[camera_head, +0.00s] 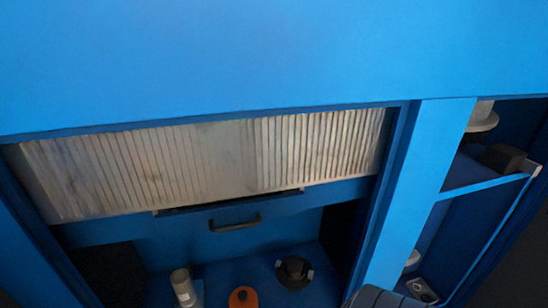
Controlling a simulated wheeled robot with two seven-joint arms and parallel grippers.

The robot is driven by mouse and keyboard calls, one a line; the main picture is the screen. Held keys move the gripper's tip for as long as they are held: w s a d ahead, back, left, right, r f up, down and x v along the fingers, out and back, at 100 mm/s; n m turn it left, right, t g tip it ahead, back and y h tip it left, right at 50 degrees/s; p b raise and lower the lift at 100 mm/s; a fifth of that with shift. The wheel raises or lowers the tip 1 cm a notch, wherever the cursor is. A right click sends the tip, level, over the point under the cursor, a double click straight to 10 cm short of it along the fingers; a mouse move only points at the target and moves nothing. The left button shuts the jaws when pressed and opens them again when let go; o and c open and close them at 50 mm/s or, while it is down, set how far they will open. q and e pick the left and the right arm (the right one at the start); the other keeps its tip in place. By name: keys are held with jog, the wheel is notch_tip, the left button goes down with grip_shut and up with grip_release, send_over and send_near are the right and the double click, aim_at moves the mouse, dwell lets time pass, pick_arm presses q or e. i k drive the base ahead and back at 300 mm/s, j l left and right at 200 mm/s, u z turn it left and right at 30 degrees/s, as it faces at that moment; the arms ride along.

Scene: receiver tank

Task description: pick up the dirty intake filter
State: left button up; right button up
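A wide pleated filter panel (130,170), off-white with brownish-grey stains, sits in an opening of the blue cabinet. Its pleats run roughly upright, and a smoother greyish patch shows near its middle. The blue frame surrounds it, and a blue panel with a dark handle (234,224) lies just below it. Neither of my grippers shows in this view. Nothing is seen touching the filter.
Below the handle, a blue recess holds a pale cylinder (182,287), an orange round part (242,297) and a black round part (294,271). A blue post (418,190) stands to the right, beside a side bay with a thin blue bar (482,187). A dark grey rounded shape is cut off at the bottom edge.

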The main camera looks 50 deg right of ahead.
aim_at(295, 266)
jog(key=l+z, duration=0.2)
jog(key=z, duration=1.55)
jog(key=i+l, duration=0.1)
jog(key=l, duration=0.15)
